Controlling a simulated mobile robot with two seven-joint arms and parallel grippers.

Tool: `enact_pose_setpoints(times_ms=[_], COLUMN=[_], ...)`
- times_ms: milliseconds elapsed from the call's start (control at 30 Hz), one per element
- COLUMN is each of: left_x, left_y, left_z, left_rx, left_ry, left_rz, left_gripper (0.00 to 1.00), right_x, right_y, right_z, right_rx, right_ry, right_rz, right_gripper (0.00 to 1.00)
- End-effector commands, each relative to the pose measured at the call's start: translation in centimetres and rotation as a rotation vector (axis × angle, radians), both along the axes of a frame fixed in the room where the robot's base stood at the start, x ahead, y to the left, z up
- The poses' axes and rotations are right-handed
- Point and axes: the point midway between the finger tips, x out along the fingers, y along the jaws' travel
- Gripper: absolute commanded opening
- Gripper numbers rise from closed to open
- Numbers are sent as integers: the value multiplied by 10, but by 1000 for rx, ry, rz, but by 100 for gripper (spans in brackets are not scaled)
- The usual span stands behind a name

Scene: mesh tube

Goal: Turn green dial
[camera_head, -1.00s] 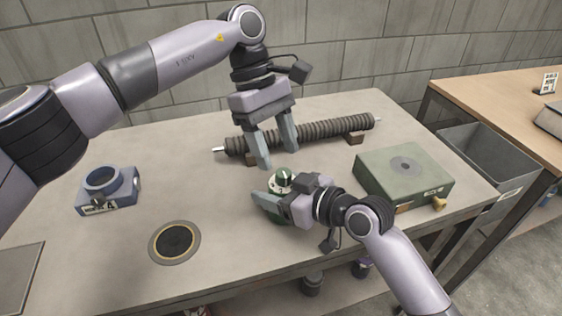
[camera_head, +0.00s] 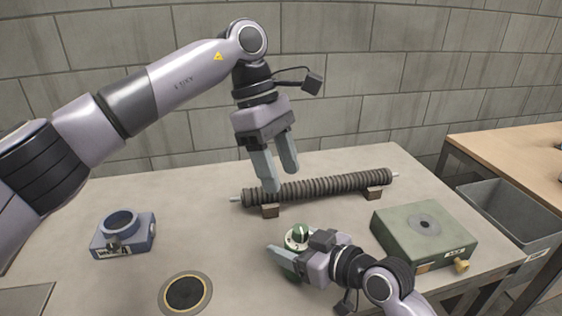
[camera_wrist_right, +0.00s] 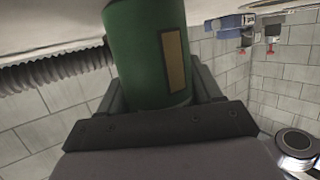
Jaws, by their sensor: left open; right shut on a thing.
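The green dial (camera_head: 298,236) has a green knob on a white marked face, on top of a green cylindrical body. My right gripper (camera_head: 285,262) is shut on the green body from the side, below the dial face. In the right wrist view the green body (camera_wrist_right: 148,50) stands between the two fingers and bears a tan label strip. My left gripper (camera_head: 281,178) is open and empty, fingers pointing down, above and behind the dial near the ribbed tube. It is apart from the dial.
A ribbed mesh tube (camera_head: 335,187) lies on small supports behind the dial. A green box (camera_head: 395,229) with a round disc stands right. A blue ring fixture (camera_head: 142,235) stands left. A round dark inset (camera_head: 184,293) lies front left. A grey bin (camera_head: 500,208) is beyond the right edge.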

Motion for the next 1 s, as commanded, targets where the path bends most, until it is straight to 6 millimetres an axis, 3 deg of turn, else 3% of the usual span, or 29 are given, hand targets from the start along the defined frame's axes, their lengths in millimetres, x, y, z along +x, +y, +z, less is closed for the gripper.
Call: enact_pose_setpoints(times_ms=[600, 1000], left_x=[-21, -29], left_y=[11, 15], left_z=[5, 10], left_rx=[-25, -51], left_ry=[-27, -32], left_rz=[426, 557], left_gripper=[57, 57], right_x=[0, 0], right_y=[0, 0], right_z=[0, 0], right_rx=[1, 1], right_ry=[-1, -1], right_rz=[0, 0], right_gripper=[29, 29])
